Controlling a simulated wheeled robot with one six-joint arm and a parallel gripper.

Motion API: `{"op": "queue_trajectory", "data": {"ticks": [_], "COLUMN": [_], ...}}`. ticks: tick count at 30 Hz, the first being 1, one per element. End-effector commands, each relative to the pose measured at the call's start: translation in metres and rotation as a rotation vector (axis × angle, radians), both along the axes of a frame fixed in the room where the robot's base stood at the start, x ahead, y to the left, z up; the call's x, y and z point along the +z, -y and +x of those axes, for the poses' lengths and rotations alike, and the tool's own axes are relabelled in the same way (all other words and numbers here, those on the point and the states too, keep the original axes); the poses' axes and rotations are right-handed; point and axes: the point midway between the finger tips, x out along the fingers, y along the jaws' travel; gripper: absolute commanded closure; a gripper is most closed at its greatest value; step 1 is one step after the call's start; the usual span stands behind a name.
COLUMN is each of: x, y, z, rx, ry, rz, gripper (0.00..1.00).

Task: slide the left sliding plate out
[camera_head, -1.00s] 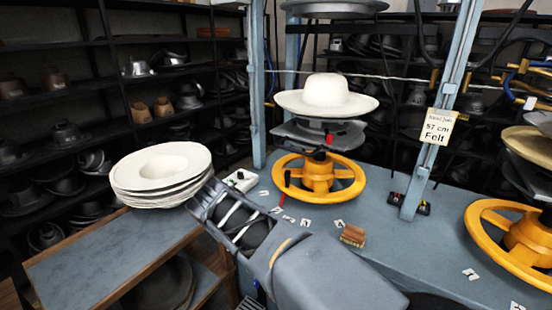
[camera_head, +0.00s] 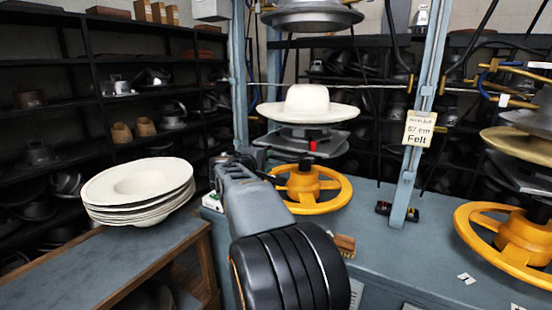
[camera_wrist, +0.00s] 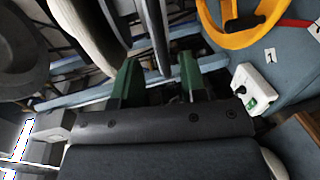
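The left sliding plate (camera_head: 322,146) is a grey metal plate on the left press, under the cream felt hat (camera_head: 306,107) and above the yellow handwheel (camera_head: 311,189). A small red part (camera_head: 312,146) shows at its front. My gripper (camera_wrist: 160,78) has two green fingers standing apart with nothing held between them. In the head view it is mostly hidden behind my own arm, to the left of the press. In the wrist view the hat (camera_wrist: 85,28) and a metal plate edge (camera_wrist: 122,18) lie beyond the fingertips, apart from them.
A stack of cream hats (camera_head: 138,188) sits on a side table (camera_head: 60,265) at left. A blue post (camera_head: 407,165) with a paper sign (camera_head: 418,128) stands right of the press. A white switch box (camera_wrist: 255,88) is beside the right finger. A second handwheel (camera_head: 515,235) is at right.

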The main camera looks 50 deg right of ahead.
Motion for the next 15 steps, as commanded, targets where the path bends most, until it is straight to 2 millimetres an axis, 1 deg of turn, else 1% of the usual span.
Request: {"op": "queue_trajectory", "data": {"ticks": [1,6,12,15], "x": [-0.002,-0.007,-0.011,-0.012], "y": [0.011,0.037,0.056,0.061], "z": [0.001,0.008,0.014,0.015], "rx": [-0.005,-0.002,-0.001,0.000], "ry": [-0.001,-0.001,0.000,0.000], "rz": [0.001,0.002,0.001,0.000], "gripper": [0.61,0.61,0.61,0.61]}}
